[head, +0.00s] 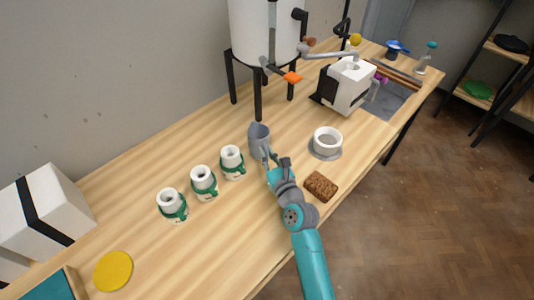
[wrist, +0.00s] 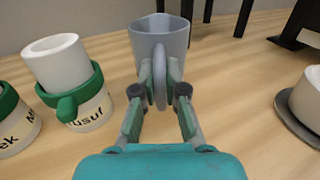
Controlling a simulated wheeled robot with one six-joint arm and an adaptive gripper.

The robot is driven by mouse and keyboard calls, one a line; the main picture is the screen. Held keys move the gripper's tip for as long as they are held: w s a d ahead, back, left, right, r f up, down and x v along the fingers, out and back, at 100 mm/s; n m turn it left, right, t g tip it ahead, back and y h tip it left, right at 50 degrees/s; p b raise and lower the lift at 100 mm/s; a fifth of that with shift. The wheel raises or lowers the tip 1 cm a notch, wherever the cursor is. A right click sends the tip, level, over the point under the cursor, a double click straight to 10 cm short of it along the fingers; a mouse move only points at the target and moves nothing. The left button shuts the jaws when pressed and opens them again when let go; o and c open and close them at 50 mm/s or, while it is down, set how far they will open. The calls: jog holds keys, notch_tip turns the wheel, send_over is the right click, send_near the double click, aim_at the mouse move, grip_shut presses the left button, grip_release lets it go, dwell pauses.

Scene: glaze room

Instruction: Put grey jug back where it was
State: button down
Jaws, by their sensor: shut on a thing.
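The grey jug (head: 258,138) stands upright on the wooden worktop in the head view, at the right end of a row of white cups with green bands. In the wrist view the jug (wrist: 160,42) is straight ahead, its handle towards me. My gripper (wrist: 160,88) is shut on the jug's handle, one finger on each side. In the head view my gripper (head: 271,160) reaches the jug from the front right. I cannot tell whether the jug's base touches the worktop.
A banded cup (head: 232,162) stands close left of the jug. A white bowl on a grey disc (head: 325,152) and a brown sponge (head: 320,186) lie to the right. Behind are the legs of a white tank (head: 265,30). The worktop (head: 190,260) is clear in front of the cups.

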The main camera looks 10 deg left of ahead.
jog(key=c, duration=1.2)
grip_release()
jog(key=v, duration=1.2)
